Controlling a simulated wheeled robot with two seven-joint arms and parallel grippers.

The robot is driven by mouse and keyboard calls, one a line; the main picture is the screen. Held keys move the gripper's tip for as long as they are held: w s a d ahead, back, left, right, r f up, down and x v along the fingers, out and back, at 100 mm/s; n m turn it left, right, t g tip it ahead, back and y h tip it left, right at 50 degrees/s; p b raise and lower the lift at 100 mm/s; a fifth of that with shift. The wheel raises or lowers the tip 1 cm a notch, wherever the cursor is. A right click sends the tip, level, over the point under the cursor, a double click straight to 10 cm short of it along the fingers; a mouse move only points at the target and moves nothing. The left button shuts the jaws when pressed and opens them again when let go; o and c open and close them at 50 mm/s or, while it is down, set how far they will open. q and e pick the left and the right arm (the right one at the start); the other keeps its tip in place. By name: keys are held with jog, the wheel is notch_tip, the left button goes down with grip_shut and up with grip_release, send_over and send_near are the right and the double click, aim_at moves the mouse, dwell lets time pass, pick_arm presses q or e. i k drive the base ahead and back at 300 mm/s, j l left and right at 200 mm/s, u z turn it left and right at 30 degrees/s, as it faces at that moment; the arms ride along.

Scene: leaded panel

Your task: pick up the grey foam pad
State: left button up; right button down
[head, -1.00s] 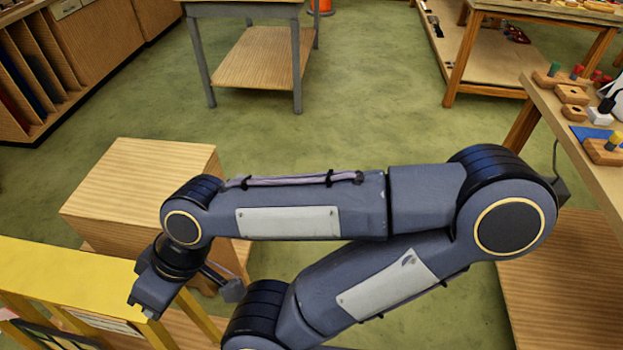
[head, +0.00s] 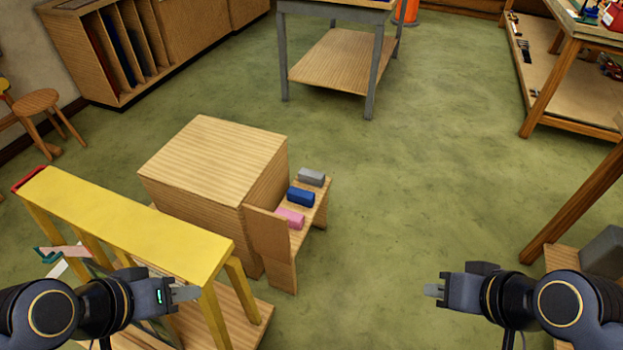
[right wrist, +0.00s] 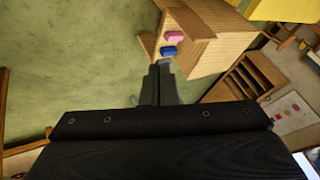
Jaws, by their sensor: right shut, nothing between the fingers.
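The grey foam pad (head: 312,178) lies at the far end of a narrow wooden ledge (head: 319,212) on the right side of a wooden box. A blue pad (head: 301,197) and a pink pad (head: 290,217) lie in line nearer to me. My right gripper (head: 432,290) is shut and empty over the floor, well right of and nearer than the pads. In the right wrist view its fingers (right wrist: 158,72) point toward the ledge, and the grey pad is mostly hidden behind their tips. My left gripper (head: 185,293) is beside the yellow-topped rack; its jaw opening is unclear.
The wooden box (head: 215,160) stands left of the ledge, with an upright board (head: 267,234) at the ledge's near end. The yellow-topped rack (head: 130,225) stands at front left. Green floor (head: 400,190) is clear between the ledge and the right-hand tables.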

aim_at(315, 178)
jog(key=i+l+u, duration=0.15)
jog(key=u, duration=1)
jog(key=i+l+u, duration=0.3)
jog(key=l, duration=0.3)
jog(key=l+u, duration=0.35)
jog(key=l, duration=0.25)
jog(key=l+u, duration=0.3)
jog(key=l, duration=1.3)
jog(key=i+l, duration=0.1)
jog(key=l, duration=0.85)
jog(key=i+u, duration=0.05)
